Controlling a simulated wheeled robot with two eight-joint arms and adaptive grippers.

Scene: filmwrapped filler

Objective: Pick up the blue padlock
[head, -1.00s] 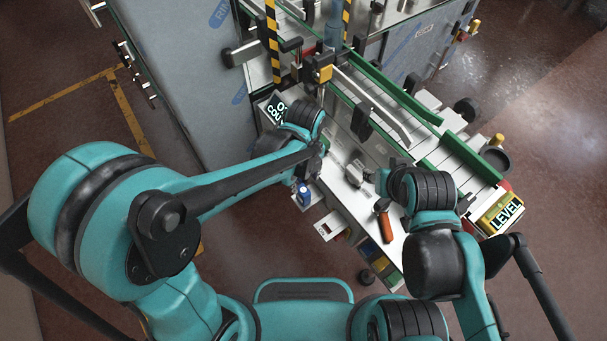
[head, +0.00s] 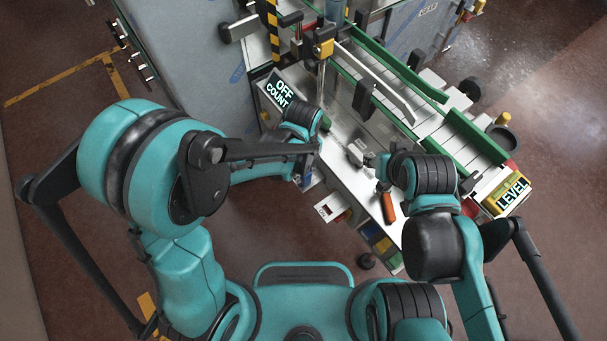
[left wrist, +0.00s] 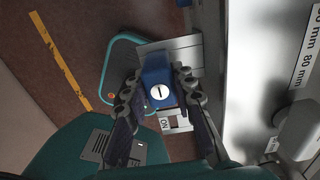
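The blue padlock (left wrist: 158,84) shows in the left wrist view, with a round silver keyhole face towards the camera. My left gripper (left wrist: 158,88) has one dark finger on each side of it. The fingers are spread, and I cannot tell whether either touches the padlock. In the head view my left gripper (head: 308,160) is over the left edge of the white bench, and the gripper and arm mostly hide the padlock. My right gripper (head: 373,161) is over the bench, close to a small grey object (head: 355,152); its fingers are too small to read.
An orange-handled tool (head: 388,207) lies on the white bench (head: 352,185). A white switch plate (head: 333,207) juts from the bench's left side. Green-edged rails (head: 475,138) and a LEVEL sign (head: 506,193) stand to the right. An OFF COUNT sign (head: 281,91) stands behind the left gripper.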

